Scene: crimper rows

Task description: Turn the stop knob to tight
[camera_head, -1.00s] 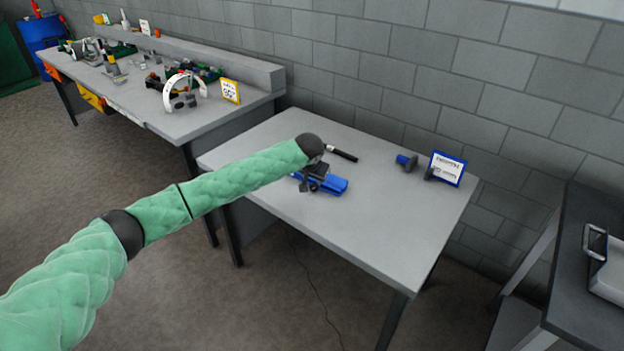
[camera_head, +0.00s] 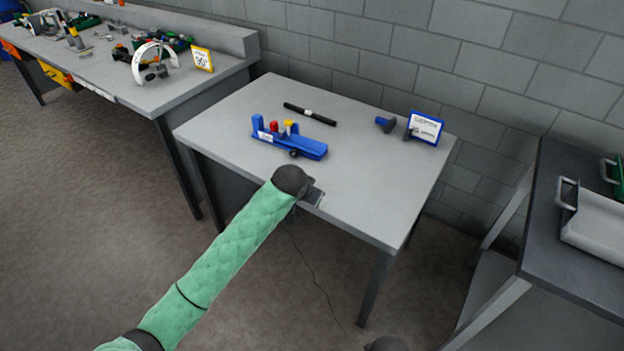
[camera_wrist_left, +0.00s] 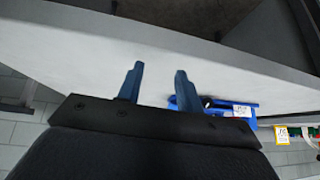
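The blue crimper fixture (camera_head: 290,143) sits on the middle grey table. It carries a red knob (camera_head: 273,127), a yellow knob (camera_head: 289,126) and a dark round knob (camera_head: 294,153) low on its near side. I cannot tell which is the stop knob or read its setting. My left gripper (camera_head: 316,193) is over the table's front edge, apart from the fixture and nearer to me. In the left wrist view its two blue fingers (camera_wrist_left: 158,82) are apart with nothing between them. The fixture (camera_wrist_left: 238,108) shows there beyond the fingers.
A black rod (camera_head: 310,114) with a white band lies behind the fixture. A blue and dark part (camera_head: 386,125) and a blue-framed sign (camera_head: 425,128) stand at the back right. The table's right front is clear. A cluttered bench (camera_head: 180,97) stands left, a dark table (camera_head: 550,235) right.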

